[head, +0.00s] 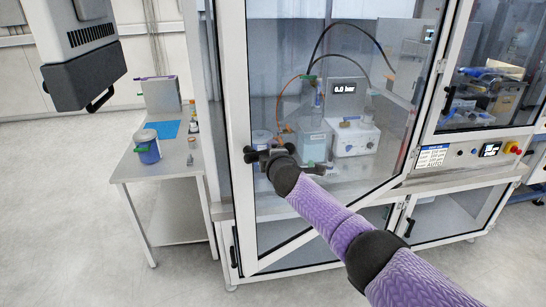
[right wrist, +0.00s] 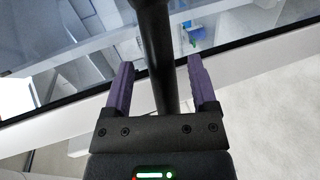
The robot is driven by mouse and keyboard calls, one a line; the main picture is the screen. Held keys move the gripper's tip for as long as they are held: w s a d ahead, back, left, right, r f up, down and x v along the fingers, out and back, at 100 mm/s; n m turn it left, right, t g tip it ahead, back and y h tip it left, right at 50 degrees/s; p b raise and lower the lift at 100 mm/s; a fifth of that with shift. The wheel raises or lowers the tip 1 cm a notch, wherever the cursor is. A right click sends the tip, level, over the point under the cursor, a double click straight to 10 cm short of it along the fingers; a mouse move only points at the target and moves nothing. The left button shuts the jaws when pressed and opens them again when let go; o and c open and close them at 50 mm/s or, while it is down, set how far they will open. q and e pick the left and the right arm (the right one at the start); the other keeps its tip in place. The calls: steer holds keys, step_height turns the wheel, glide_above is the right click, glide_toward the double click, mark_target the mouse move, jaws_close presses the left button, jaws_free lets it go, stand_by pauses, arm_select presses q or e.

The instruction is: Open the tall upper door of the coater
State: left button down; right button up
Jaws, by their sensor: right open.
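The coater's tall upper door (head: 238,110) is a glass pane in a white frame. In the head view it stands ajar, its left edge swung out toward me and its lower rail slanting across the front of the cabinet. My right gripper (head: 250,155) is at the left side of this door, about mid-height. In the right wrist view, a black bar handle (right wrist: 155,45) runs between the two purple fingers of my open right gripper (right wrist: 163,85), with gaps on both sides. My left gripper is not in view.
Behind the glass stand a white instrument with a pressure display (head: 345,88) and bottles. A side table (head: 140,170) with a blue-bodied jar (head: 147,152) stands left of the coater. A grey vented unit (head: 80,60) hangs at upper left. Floor in front is clear.

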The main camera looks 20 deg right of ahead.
steer(key=p+v, duration=0.1)
steer(key=v, duration=0.8)
steer(key=shift+s+p, duration=0.3)
steer(key=shift+s, duration=0.05)
